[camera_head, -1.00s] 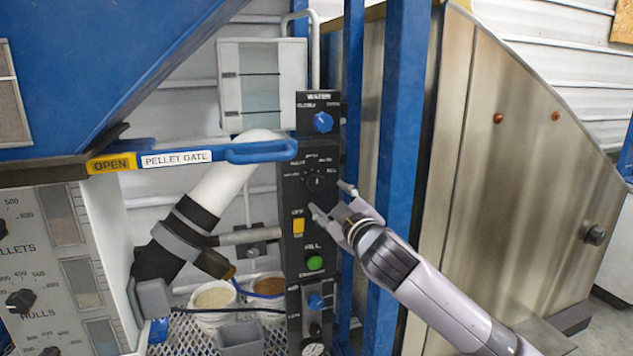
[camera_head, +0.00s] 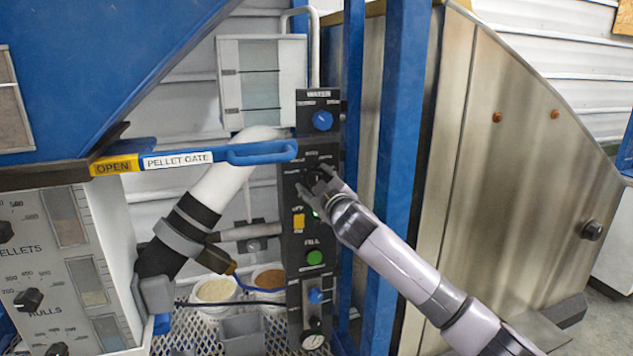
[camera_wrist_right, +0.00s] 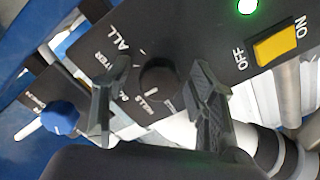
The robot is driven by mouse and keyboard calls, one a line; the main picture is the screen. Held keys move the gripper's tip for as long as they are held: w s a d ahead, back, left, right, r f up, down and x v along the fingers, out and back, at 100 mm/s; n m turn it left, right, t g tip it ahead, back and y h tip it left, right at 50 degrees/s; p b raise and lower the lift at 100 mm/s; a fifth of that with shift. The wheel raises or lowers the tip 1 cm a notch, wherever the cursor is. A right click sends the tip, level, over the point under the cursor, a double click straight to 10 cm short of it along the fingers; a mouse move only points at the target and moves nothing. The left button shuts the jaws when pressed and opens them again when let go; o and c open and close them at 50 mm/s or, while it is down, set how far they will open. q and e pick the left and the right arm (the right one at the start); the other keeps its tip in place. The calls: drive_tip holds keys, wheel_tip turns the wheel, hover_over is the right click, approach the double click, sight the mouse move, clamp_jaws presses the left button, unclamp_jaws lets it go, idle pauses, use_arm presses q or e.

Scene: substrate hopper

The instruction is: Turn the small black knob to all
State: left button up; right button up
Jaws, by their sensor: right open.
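The small black knob (camera_wrist_right: 159,80) is on the black control panel (camera_head: 318,225). In the right wrist view its white mark points down, toward lettering that looks like HULLS, and the word ALL (camera_wrist_right: 123,42) is above left of it. My right gripper (camera_head: 314,180) is open at the knob in the head view, its fingers largely hiding the dial. In the right wrist view its two fingers (camera_wrist_right: 160,72) stand on either side of the knob, with gaps showing between them and it. My left gripper is not in view.
A blue WATER knob (camera_head: 322,120) is above the dial. A yellow OFF/ON switch (camera_head: 299,221) and a green button (camera_head: 315,257) are below it. The blue pellet gate handle (camera_head: 260,152) is close on the left. A blue post (camera_head: 400,150) stands to the right.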

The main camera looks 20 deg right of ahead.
drive_tip(key=shift+c, duration=0.5)
drive_tip(key=c, duration=1.1)
drive_tip(key=shift+m, duration=0.3)
drive_tip(key=m, duration=0.3)
drive_tip(key=shift+f+m, duration=0.1)
drive_tip(key=shift+m, duration=0.2)
drive_tip(key=m, duration=0.3)
drive_tip(key=shift+a+m, duration=0.1)
drive_tip(key=shift+m, duration=0.2)
drive_tip(key=m+p, duration=0.1)
drive_tip(key=m, duration=0.2)
drive_tip(key=shift+m+p, duration=1.35)
drive_tip(key=shift+m, duration=1.25)
